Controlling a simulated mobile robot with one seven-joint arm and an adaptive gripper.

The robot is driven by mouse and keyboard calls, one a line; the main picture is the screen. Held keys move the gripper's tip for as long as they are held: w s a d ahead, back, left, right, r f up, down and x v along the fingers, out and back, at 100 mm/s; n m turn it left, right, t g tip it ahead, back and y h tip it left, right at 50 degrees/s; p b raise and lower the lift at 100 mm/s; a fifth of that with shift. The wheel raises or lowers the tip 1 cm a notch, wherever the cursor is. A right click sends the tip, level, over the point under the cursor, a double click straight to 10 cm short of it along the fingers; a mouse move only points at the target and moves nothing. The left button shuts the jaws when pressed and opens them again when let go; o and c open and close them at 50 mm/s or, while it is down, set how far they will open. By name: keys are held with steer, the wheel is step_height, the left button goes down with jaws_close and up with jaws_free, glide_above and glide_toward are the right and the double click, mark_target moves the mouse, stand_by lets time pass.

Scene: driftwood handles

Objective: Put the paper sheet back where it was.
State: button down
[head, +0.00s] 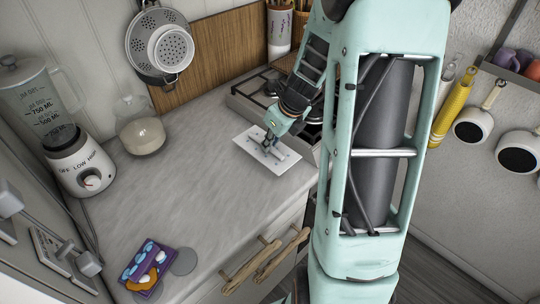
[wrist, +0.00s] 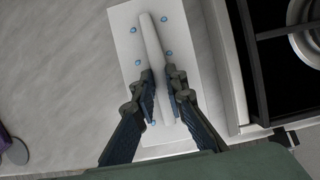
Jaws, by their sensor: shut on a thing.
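The paper sheet (head: 285,161) is a flat white rectangle at the right end of the grey counter, close to the stove. In the wrist view the sheet (wrist: 126,47) has several blue dots and a long raised white ridge along its middle. My gripper (head: 268,144) points down over the middle of the sheet. In the wrist view its two fingers (wrist: 163,86) are closed on both sides of the ridge. The sheet lies flat on the counter or just above it; I cannot tell which.
The stove (head: 252,97) stands right beside the sheet. A blender (head: 75,160) and a glass jar (head: 142,136) stand at the left. A purple patterned packet (head: 147,266) lies at the front left. The counter's middle (head: 185,190) is bare.

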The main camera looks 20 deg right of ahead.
mark_target(272, 148)
steer(key=shift+w+d+f+b, duration=0.25)
steer(key=shift+w+f+b, duration=0.15)
steer(key=shift+f, duration=0.3)
steer(key=f+b, duration=0.3)
steer(key=shift+w+d+f, duration=0.1)
steer(key=shift+w, duration=0.1)
steer(key=shift+f, duration=0.2)
steer(key=c, duration=2)
jaws_free()
steer(key=shift+o, duration=0.2)
steer(key=shift+r, duration=0.1)
steer(key=shift+s+d+r, duration=0.1)
steer(key=shift+r, duration=0.4)
steer(key=p+v, duration=0.1)
steer(key=v, duration=1)
steer(key=shift+s+r, duration=0.1)
steer(key=shift+r, duration=0.05)
